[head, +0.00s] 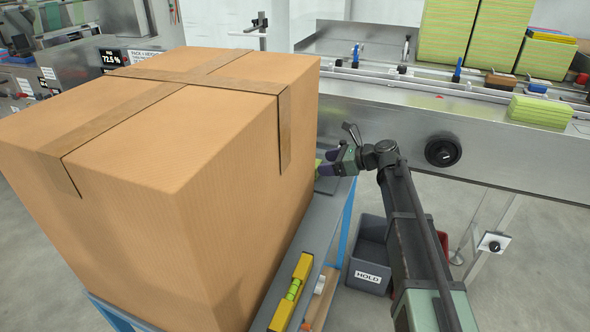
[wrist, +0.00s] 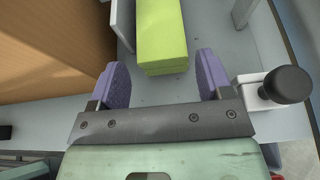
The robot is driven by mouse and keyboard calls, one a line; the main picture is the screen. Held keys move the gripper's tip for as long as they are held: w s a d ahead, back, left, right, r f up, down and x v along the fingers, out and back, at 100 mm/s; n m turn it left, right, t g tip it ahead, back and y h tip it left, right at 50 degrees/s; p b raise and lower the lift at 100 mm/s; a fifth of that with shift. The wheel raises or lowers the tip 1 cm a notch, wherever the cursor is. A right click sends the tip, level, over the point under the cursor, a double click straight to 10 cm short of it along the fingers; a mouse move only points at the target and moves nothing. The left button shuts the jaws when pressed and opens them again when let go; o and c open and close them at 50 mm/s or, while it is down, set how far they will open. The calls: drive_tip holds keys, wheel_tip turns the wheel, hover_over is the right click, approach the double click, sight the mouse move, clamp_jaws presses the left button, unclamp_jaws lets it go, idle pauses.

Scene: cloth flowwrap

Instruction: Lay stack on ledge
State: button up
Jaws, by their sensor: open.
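A yellow-green stack of cloths (wrist: 162,35) lies ahead of my gripper (wrist: 160,82) in the wrist view, its near end just beyond the gap between the purple fingers. The fingers are apart and nothing shows between them. In the head view my gripper (head: 331,163) is beside the right side of the big carton, and only a small bit of green shows by the fingers, the rest hidden by the carton. Another yellow-green stack (head: 540,111) lies flat on the steel ledge (head: 480,104) of the machine at the right.
A large taped carton (head: 130,170) fills the left, close to my gripper. A yellow spirit level (head: 291,294) lies on the grey bench edge. A grey HOLD bin (head: 370,257) stands on the floor. Taller stacks (head: 450,32) stand behind the rail. A black knob (wrist: 288,85) is right of the fingers.

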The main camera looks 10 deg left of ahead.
drive_tip(key=shift+w+a+f, duration=0.1)
drive_tip(key=shift+a+f, duration=0.2)
drive_tip(key=shift+a, duration=0.2)
drive_tip(key=b+x, duration=0.1)
drive_tip(key=x, duration=0.1)
drive_tip(key=b+x, duration=0.1)
drive_tip(key=x, duration=0.2)
drive_tip(key=shift+w+d+f, duration=0.1)
drive_tip(key=shift+d+f, duration=0.05)
drive_tip(key=shift+f, duration=0.15)
drive_tip(key=shift+r, duration=0.1)
drive_tip(key=c, duration=0.7)
wheel_tip(320, 180, up, 24)
drive_tip(key=p, duration=2.3)
drive_tip(key=shift+p, duration=0.35)
drive_tip(key=shift+c, duration=0.3)
drive_tip(key=shift+f, duration=0.3)
